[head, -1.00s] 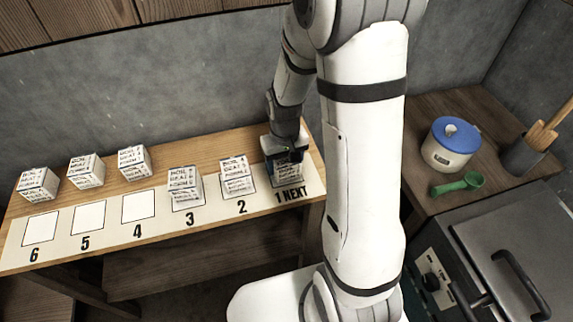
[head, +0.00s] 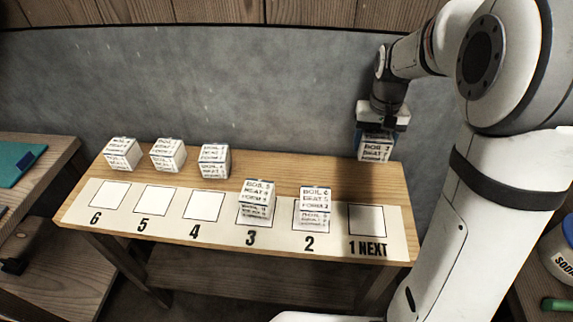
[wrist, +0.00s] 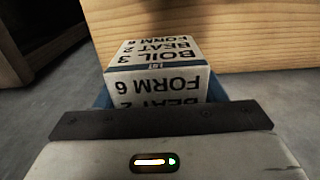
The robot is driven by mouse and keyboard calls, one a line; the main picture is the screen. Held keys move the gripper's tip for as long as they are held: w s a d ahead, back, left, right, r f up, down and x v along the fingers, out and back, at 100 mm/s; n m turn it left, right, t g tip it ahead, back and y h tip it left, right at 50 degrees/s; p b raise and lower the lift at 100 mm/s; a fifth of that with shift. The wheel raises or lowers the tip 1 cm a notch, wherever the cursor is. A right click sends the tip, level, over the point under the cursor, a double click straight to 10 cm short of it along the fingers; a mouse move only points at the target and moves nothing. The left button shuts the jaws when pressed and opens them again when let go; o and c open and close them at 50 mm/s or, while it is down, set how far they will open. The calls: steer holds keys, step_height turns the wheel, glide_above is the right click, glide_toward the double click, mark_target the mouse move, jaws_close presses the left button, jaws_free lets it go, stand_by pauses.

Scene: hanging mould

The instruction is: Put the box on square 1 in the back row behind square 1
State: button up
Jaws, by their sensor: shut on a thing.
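My gripper (head: 376,132) is shut on a white lettered box (head: 375,151) and holds it up above the back of the table, behind square 1. In the wrist view the held box (wrist: 155,62) reads "BOIL 3 BEAT 2 FORM 6". Square 1 (head: 366,220), marked "1 NEXT", is bare. Square 2 (head: 325,233) and square 3 (head: 243,218) each carry a lettered box, the box on 2 (head: 315,205) and the box on 3 (head: 257,200). The back row behind square 1 (head: 370,184) is bare wood.
Boxes stand in the back row behind square 4 (head: 214,160), square 5 (head: 168,154) and square 6 (head: 122,153). Squares 4 to 6 are bare. The grey wall (head: 240,95) rises close behind the table. A soda tub (head: 560,252) is at the far right.

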mark_target(363, 179)
steer(key=shift+w+d, duration=0.1)
step_height(363, 179, down, 10)
steer(key=shift+r+b, duration=0.1)
steer(key=shift+b, duration=0.2)
stand_by(0.3)
steer(key=o, duration=1.1)
steer(key=shift+f, duration=0.2)
steer(key=shift+r, duration=0.1)
